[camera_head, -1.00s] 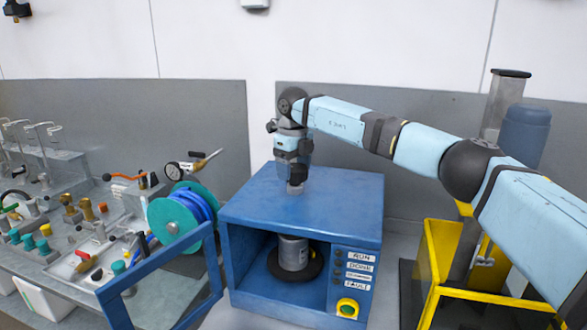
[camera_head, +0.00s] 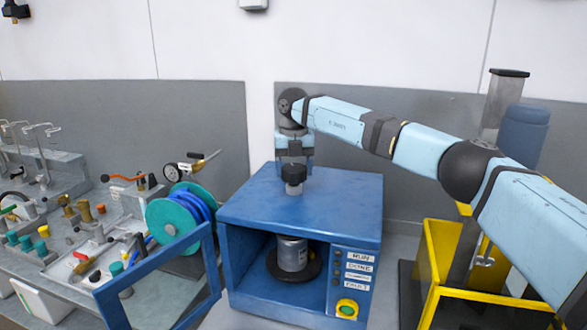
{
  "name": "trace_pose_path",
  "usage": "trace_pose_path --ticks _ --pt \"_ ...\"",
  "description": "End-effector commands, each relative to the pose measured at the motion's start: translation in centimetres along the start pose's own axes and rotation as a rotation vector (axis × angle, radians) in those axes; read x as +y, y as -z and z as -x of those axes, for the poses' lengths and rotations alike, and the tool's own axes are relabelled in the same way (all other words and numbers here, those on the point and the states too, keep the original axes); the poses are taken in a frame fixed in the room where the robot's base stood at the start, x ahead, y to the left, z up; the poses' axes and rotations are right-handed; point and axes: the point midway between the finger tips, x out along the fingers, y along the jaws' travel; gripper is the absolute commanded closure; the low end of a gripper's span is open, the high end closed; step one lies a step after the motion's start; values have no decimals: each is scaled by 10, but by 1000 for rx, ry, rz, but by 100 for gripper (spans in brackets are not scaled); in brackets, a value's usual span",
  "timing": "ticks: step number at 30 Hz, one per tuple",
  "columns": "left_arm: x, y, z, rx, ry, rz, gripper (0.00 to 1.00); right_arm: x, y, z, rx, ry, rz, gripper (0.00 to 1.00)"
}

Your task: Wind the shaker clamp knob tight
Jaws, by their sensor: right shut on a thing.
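The shaker is a blue box (camera_head: 345,205) with an open front. Its black clamp knob (camera_head: 293,173) stands on a short grey collar (camera_head: 293,188) on the top. My right gripper (camera_head: 294,166) points down from above and is shut on the knob; its fingers are small and partly hidden. Inside the shaker, a silver can (camera_head: 292,253) stands upright on a black round plate (camera_head: 275,268). Whatever joins the knob to the can is hidden by the top panel. My left gripper is not in view.
The shaker's blue-framed door (camera_head: 155,275) stands open at the front left. A teal reel with blue hose (camera_head: 180,220) and a bench of fittings (camera_head: 75,240) lie left. A yellow frame (camera_head: 437,250) stands right, under my right arm. A yellow-ringed button (camera_head: 347,309) is on the front panel.

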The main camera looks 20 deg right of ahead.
Motion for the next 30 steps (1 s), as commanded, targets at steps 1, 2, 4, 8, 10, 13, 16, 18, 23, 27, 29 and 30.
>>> trace_pose_path --ticks 1,2,4,8,10,13,16,18,23,27,29,30 --pt "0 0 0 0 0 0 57 0 1 -2 3 1 -13 54" --pt "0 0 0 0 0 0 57 0 1 -2 3 1 -19 54" --pt "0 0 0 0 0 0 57 0 1 -2 3 1 -33 54" --pt "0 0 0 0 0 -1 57 0 1 -2 3 1 -45 54" --pt "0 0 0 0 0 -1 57 0 1 -2 3 1 -47 54" --pt "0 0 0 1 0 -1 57 0 1 -2 3 1 -48 54" --pt "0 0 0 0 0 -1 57 0 1 -2 4 1 -47 54" --pt "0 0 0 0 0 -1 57 0 1 -2 4 1 -47 54" --pt "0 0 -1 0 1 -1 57 0 1 -2 3 1 -47 5" --pt "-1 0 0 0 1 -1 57 0 0 -1 2 0 -47 5" --pt "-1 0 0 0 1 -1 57 0 0 -1 2 0 -47 5" --pt "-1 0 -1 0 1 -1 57 0 0 -1 1 0 -48 5"
